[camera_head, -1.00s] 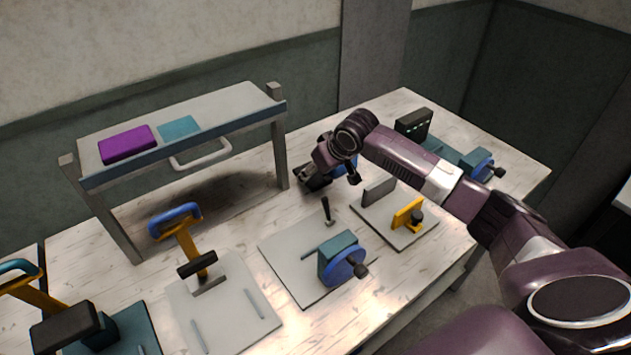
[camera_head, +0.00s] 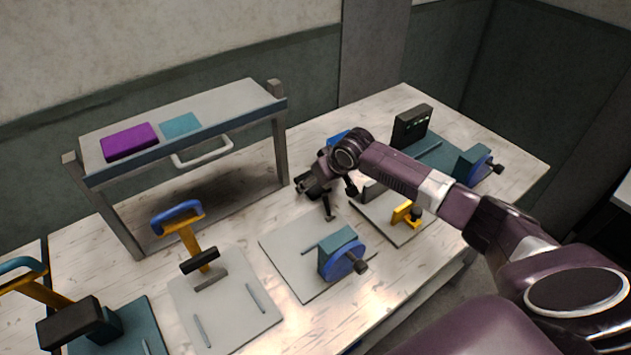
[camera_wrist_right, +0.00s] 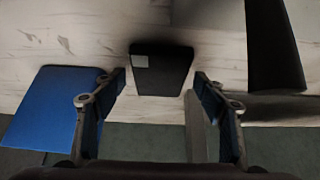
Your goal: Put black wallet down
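The black wallet (camera_wrist_right: 162,68) shows in the right wrist view as a dark flat block with a small grey-green patch at one corner. It appears to lie on the pale wooden table, between my right gripper's fingers. My right gripper (camera_wrist_right: 160,82) is open, with a narrow gap at each side of the wallet. In the head view my right gripper (camera_head: 328,190) is low over the table, by the shelf's right leg; the wallet is hard to make out there. My left gripper is not in view.
A raised shelf (camera_head: 230,107) holds a purple case (camera_head: 129,141) and a teal one (camera_head: 180,124). A blue flat thing (camera_wrist_right: 42,108) lies beside my right gripper. The table under the shelf is clear.

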